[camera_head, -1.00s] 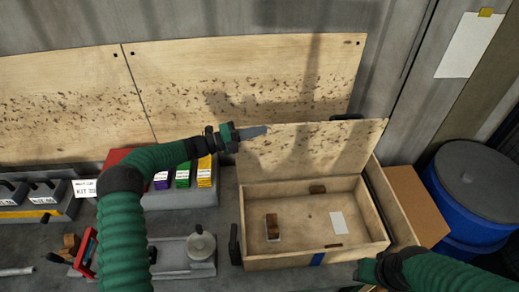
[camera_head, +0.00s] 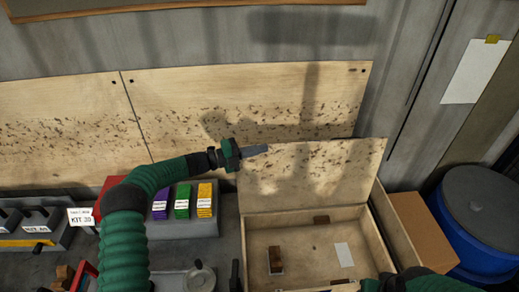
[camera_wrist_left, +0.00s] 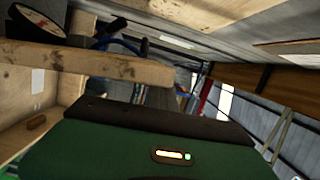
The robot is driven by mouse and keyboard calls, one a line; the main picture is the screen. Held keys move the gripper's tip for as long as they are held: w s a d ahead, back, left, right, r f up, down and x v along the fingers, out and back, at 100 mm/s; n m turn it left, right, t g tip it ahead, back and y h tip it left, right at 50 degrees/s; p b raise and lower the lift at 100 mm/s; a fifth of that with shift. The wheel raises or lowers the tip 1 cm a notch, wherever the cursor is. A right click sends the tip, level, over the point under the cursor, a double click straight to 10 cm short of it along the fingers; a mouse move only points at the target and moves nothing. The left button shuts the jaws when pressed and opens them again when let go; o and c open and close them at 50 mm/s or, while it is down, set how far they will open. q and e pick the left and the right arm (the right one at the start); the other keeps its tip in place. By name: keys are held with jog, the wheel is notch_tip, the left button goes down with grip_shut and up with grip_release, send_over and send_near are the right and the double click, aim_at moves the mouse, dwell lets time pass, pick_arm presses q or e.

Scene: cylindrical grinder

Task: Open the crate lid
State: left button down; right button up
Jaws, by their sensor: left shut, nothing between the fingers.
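The wooden crate (camera_head: 248,262) stands open on the bench at the lower right, its front cut off by the picture edge. Its lid (camera_head: 320,180) is raised behind the box and stands up near the back wall. My left gripper (camera_head: 262,149) is shut and empty at the lid's upper left corner; I cannot tell whether it touches. In the left wrist view a wooden edge (camera_wrist_left: 90,62) crosses close beyond the gripper body. My right gripper (camera_head: 375,284) is at the bottom edge by the crate's right front, mostly cut off.
Inside the crate lie a brown block (camera_head: 276,262) and a white card (camera_head: 344,255). A grey holder with coloured packs (camera_head: 182,203) stands left of the crate. A cardboard box (camera_head: 424,230) and a blue drum (camera_head: 480,215) stand to its right.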

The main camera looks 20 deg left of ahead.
pick_arm(q)
jog(key=b+v, duration=0.6)
jog(key=v, duration=1.1)
jog(key=shift+w, duration=0.1)
